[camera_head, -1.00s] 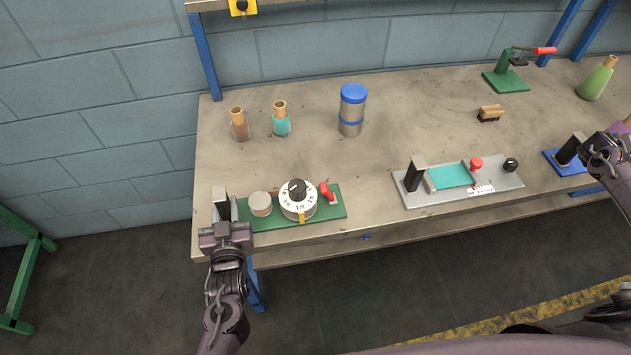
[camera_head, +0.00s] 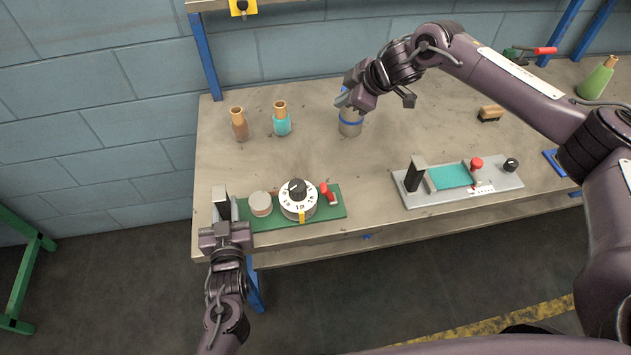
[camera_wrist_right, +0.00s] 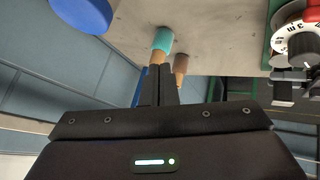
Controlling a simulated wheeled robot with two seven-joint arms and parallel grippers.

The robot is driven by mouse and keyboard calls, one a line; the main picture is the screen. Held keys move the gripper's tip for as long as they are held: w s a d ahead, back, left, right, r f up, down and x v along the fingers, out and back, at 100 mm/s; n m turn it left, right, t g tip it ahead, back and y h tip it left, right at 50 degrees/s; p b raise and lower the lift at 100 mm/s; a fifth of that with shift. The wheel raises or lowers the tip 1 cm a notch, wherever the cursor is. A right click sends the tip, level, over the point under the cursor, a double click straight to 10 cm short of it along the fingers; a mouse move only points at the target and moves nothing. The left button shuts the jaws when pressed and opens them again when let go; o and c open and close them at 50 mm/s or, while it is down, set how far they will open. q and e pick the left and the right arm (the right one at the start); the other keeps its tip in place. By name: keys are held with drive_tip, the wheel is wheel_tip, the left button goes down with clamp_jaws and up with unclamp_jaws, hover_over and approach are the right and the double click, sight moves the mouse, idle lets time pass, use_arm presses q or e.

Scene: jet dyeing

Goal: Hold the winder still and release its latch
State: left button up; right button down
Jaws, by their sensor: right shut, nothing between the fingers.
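The winder looks to be the green-based unit at the table's front left, with a white numbered dial (camera_head: 298,201) and black knob on a green plate (camera_head: 263,221). A red lever, which looks like its latch (camera_head: 329,194), stands at the plate's right end. The dial's edge also shows in the right wrist view (camera_wrist_right: 300,42). My right gripper (camera_head: 345,100) is shut and empty, above the back of the table by the canister, away from the winder.
A grey tray unit (camera_head: 408,196) sits right of the winder. Bare tabletop lies between.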

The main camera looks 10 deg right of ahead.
drive_tip(key=s+a+n+g, duration=0.3)
drive_tip(key=s+a+g, duration=0.1)
drive_tip(key=s+a, duration=0.35)
drive_tip(key=n+g+h, duration=0.1)
drive_tip(key=g+h, duration=0.1)
drive_tip(key=h, duration=0.1)
hover_over(312, 192)
drive_tip(key=d, duration=0.3)
drive_tip(key=f, duration=0.1)
drive_tip(key=shift+s+d+f+y, duration=0.1)
drive_tip(key=shift+f+y, duration=0.1)
drive_tip(key=shift+y, duration=0.1)
drive_tip(key=x, duration=1)
